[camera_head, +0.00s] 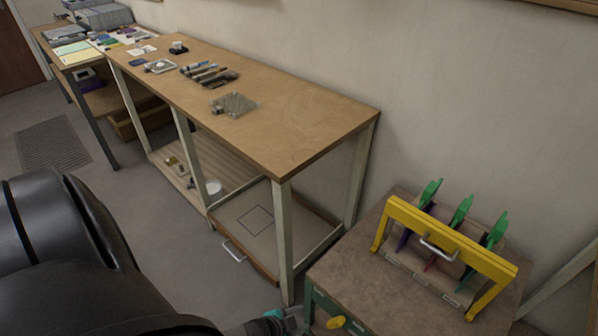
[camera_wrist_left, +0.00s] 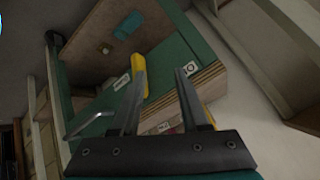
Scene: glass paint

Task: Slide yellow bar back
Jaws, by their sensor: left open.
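The yellow bar (camera_head: 455,242) is a frame with a silver handle (camera_head: 438,246). It spans a rack on top of a small cabinet at the right of the head view, in front of several green-handled tools (camera_head: 461,212). My left gripper (camera_wrist_left: 160,72) is open with nothing visible held between its fingers. In the head view only part of it and its wrist show at the bottom edge, low beside the cabinet and well below the bar. My right gripper is not in view.
The cabinet top (camera_head: 352,248) has bare room left of the rack. A yellow knob (camera_head: 335,322) sticks out of the cabinet's green front. A long wooden workbench (camera_head: 285,118) stands beside the wall, with an open lower shelf or drawer (camera_head: 285,225).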

